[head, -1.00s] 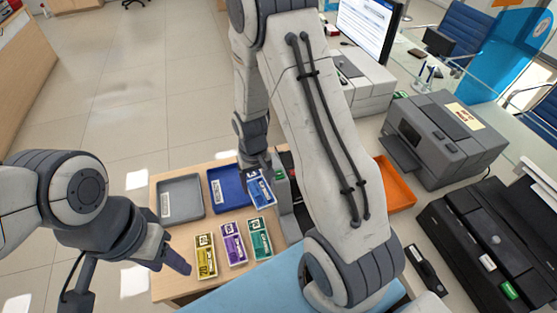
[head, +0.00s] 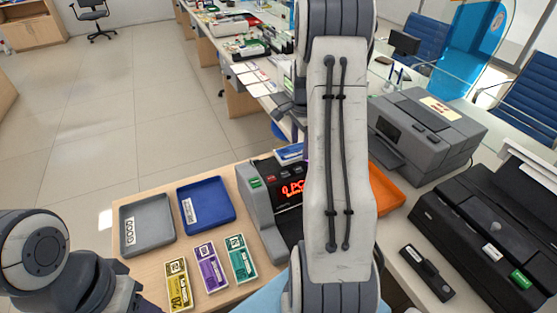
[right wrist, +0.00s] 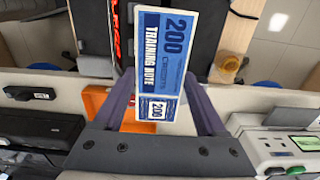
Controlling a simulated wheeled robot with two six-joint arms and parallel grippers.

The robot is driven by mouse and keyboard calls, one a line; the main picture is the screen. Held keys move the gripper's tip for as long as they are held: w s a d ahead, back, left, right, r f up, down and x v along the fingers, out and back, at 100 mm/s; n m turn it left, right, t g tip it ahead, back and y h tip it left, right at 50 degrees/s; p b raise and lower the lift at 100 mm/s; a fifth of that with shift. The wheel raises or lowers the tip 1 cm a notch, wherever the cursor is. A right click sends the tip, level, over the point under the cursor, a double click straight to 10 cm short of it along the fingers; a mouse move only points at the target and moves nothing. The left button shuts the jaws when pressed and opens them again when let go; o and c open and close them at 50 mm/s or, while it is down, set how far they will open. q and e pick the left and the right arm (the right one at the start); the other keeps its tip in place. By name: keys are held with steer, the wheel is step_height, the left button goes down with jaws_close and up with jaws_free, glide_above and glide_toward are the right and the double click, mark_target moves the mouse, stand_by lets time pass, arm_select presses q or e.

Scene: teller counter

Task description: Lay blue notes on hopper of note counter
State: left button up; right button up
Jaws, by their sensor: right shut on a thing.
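The blue notes (head: 289,153), a banded bundle marked 200, show at the far end of the note counter in the head view. The grey note counter (head: 262,215) has a lit red display (head: 292,188). In the right wrist view the blue notes (right wrist: 163,70) lie between the two fingers of my right gripper (right wrist: 165,105), which is shut on them. They overlap the counter's dark top; I cannot tell whether they touch it. In the head view my right arm hides part of the counter. My left gripper (head: 140,300) is at the lower left, its jaws unclear.
A grey tray (head: 147,246) and a blue tray (head: 207,216) sit on the wooden table. Yellow notes (head: 178,285), purple notes (head: 211,267) and green notes (head: 241,258) lie in front. An orange tray (head: 388,192) and a grey printer (head: 425,130) stand to the right.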

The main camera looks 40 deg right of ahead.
steer(key=p, duration=0.2)
glide_above(279, 166)
step_height(279, 166, down, 4)
steer(key=shift+f, duration=0.1)
step_height(279, 166, down, 4)
steer(key=shift+w+r+p, duration=0.1)
steer(key=shift+p, duration=0.35)
steer(key=shift+f, duration=0.25)
steer(key=o, duration=1.3)
